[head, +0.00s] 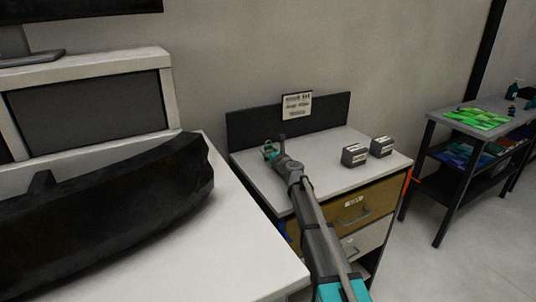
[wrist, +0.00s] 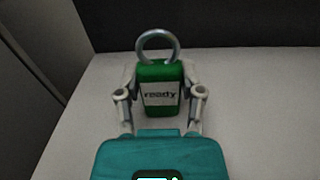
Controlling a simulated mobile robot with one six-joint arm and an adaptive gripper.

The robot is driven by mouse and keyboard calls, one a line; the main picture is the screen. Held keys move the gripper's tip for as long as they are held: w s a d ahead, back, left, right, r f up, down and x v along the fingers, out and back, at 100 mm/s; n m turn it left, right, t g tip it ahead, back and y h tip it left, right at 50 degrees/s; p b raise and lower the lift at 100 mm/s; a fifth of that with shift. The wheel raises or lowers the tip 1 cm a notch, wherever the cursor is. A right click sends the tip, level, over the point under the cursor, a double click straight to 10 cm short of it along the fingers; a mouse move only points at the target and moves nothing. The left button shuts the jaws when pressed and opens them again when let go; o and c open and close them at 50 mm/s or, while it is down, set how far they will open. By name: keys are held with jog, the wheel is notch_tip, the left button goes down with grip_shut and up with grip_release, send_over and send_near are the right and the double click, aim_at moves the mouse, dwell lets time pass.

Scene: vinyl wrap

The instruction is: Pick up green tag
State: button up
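The green tag (wrist: 160,78) is a small block with a white label reading "ready" and a metal ring at its top. In the wrist view it is upright in the picture, between the two fingers of my gripper (wrist: 160,72). The fingertips are very close to its left and right sides; I cannot tell if they press on it. In the head view my gripper (head: 270,150) is small, over the far left part of the grey-topped cabinet (head: 325,179). The tag cannot be made out clearly there. Whether the tag rests on the surface is unclear.
Two grey boxes (head: 354,155) (head: 381,146) stand on the cabinet to the right. A dark back panel (head: 335,112) with a sign (head: 297,105) lies behind. A white table with a long black part (head: 110,215) is at left. A shelf table (head: 455,125) is at right.

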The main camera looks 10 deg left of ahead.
jog(key=shift+c, duration=1.4)
jog(key=shift+r, duration=0.2)
notch_tip(320, 180, up, 2)
jog(key=p, duration=0.2)
jog(key=shift+r+p, duration=0.15)
jog(key=shift+p, duration=0.2)
jog(key=s+d+r+p, duration=0.6)
jog(key=s+r+p, duration=0.4)
jog(key=s, duration=0.2)
jog(key=shift+s+d+r, duration=0.15)
jog(key=shift+d, duration=0.25)
